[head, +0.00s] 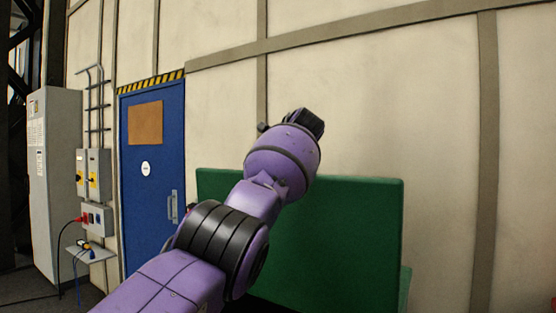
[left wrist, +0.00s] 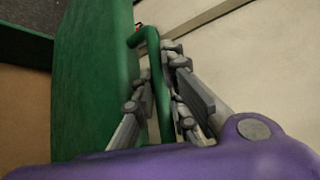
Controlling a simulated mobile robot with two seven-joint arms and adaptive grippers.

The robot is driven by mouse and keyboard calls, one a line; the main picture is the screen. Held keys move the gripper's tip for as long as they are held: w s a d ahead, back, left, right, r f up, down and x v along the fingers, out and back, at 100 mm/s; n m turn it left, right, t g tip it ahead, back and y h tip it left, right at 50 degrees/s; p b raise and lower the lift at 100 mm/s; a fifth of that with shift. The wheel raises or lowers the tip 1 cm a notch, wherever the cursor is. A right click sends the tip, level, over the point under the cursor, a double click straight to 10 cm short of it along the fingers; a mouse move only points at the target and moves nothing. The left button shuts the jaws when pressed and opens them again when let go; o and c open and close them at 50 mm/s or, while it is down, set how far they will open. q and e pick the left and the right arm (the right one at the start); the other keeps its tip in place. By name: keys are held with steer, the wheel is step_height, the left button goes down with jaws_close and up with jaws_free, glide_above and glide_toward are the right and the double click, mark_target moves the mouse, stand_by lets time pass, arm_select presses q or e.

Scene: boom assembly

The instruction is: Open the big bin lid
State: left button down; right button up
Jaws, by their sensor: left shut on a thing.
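The big bin's green lid (head: 360,240) stands raised and close to upright in front of the wall in the head view. Its green face (left wrist: 95,80) fills the left middle of the left wrist view. A green bar handle (left wrist: 151,34) stands out from the lid's edge. My left gripper (left wrist: 163,62) has its grey fingers on both sides of this handle and is shut on it. In the head view my purple left arm reaches up past the lid, and the fingers are hidden. My right gripper is in neither view.
A pale panelled wall (head: 390,100) stands behind the lid. A blue door (head: 150,205) is at the left, with switch boxes (head: 94,173) and a grey cabinet (head: 55,180) further left. A green edge of the bin (head: 405,285) shows at the lid's lower right.

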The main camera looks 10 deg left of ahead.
arm_select(q)
steer(key=shift+f, duration=0.25)
steer(key=c, duration=1.8)
jaws_free()
steer(key=shift+r, duration=0.1)
steer(key=shift+o, duration=0.2)
steer(key=shift+r, duration=0.15)
steer(key=shift+s+d+r, duration=0.2)
steer(key=shift+s+d, duration=0.1)
steer(key=shift+s, duration=0.2)
steer(key=v, duration=1)
steer(key=shift+s+d, duration=0.2)
steer(key=shift+s, duration=0.05)
steer(key=shift+f, duration=0.1)
